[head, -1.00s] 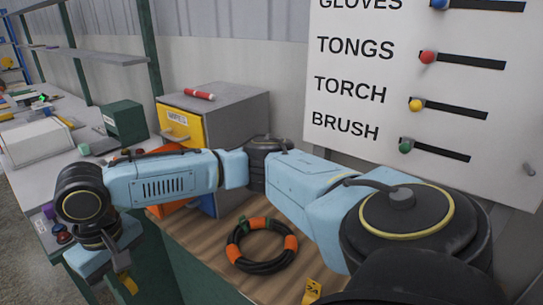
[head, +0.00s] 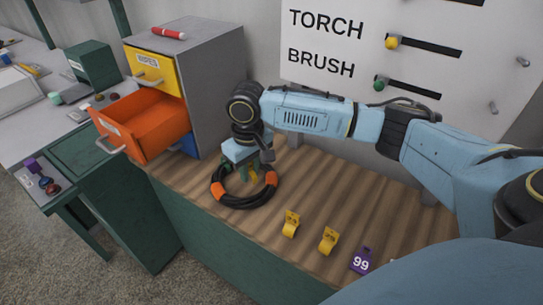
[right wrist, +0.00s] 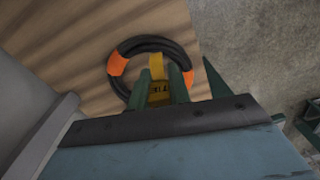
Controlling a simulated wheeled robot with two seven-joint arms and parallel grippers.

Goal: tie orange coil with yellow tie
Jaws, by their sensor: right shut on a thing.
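The orange coil (head: 272,179) is a black hose ring with orange bands, lying flat on the wooden bench top near its front edge. It also shows in the right wrist view (right wrist: 117,65). My right gripper (head: 248,170) points down over the coil, at its rear part and opening. Its green fingers (right wrist: 159,82) are shut on a yellow tie (right wrist: 157,66) with dark print. In the right wrist view the tie overlaps the near side of the ring. I cannot tell whether the tie touches the hose. My left gripper is not in view.
Two more yellow ties (head: 291,224) (head: 328,240) and a purple tag marked 99 (head: 361,262) stand on the bench, right of the coil. A grey cabinet (head: 215,80) stands behind left, with its orange drawer (head: 145,125) pulled out. A label board (head: 330,40) stands behind.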

